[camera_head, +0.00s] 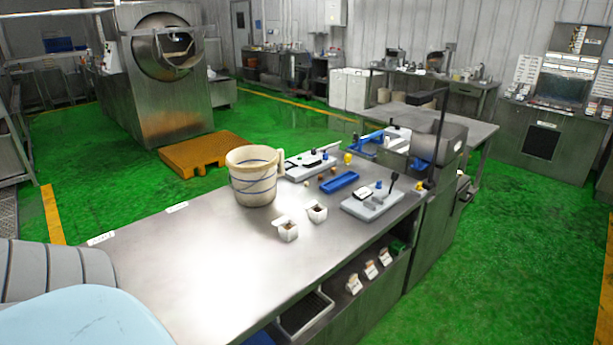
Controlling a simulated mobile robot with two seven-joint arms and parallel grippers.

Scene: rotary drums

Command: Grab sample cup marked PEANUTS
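Two small white square cups with brown contents stand on the steel table (190,270). The nearer cup (288,232) and the farther cup (317,213) are close together, right of the large cream pitcher (253,178). Three more small white containers stand on the shelf under the table's right side: a near one (354,284), a middle one (371,270) and a far one (385,257). Any lettering on these is too small to read, so I cannot tell which says PEANUTS. Neither of my grippers shows in the head view.
A blue tray (340,182), a grey scale-like device (374,203) and another such device (308,166) stand beyond the cups. A dark tray (304,315) sits on the lower shelf. The table's near left part and the green floor at right are clear.

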